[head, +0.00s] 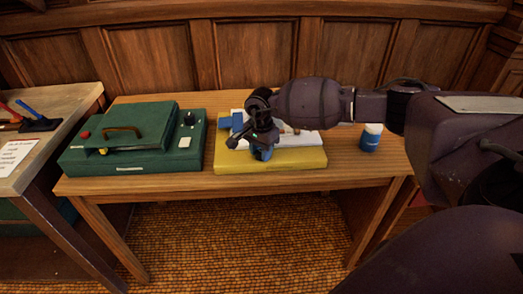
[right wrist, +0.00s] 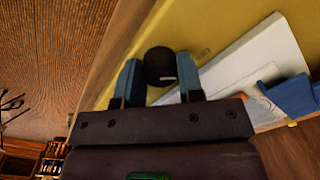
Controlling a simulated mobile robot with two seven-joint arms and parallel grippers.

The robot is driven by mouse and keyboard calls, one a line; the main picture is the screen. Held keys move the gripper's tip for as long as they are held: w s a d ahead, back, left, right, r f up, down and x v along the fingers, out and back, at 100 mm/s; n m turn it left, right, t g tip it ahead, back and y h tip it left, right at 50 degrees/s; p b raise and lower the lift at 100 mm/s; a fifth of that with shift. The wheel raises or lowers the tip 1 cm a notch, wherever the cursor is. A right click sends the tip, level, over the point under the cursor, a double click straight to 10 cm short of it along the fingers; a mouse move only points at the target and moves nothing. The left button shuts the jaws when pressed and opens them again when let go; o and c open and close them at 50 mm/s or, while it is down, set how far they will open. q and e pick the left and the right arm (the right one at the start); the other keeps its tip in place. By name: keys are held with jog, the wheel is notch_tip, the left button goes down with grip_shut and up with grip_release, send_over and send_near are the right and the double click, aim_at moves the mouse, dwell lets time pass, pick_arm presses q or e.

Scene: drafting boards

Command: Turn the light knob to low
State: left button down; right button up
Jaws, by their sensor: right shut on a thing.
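A black round knob (right wrist: 159,64) with a small pale mark on its side sits at the edge of the yellow board (head: 285,162). In the right wrist view it is between the two blue fingers of my right gripper (right wrist: 159,82), which is shut on it. In the head view my right gripper (head: 262,153) reaches down to the front of the yellow board and hides this knob. The knob's setting labels cannot be read. My left gripper is not in view.
A green case (head: 135,160) with a brown handle, a red button and another black knob (head: 189,118) stands left on the wooden table (head: 210,182). A white sheet and a blue block (head: 237,121) lie on the yellow board. A blue-and-white cup (head: 371,138) stands right of it.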

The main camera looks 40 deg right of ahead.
jog(key=m+p, duration=0.1)
jog(key=m, duration=0.3)
jog(key=shift+m+p, duration=0.35)
jog(key=shift+m, duration=1.35)
jog(key=o, duration=0.9)
notch_tip(320, 180, up, 11)
jog(key=shift+f+p, duration=0.1)
jog(key=shift+p, duration=0.35)
jog(key=shift+m, duration=0.3)
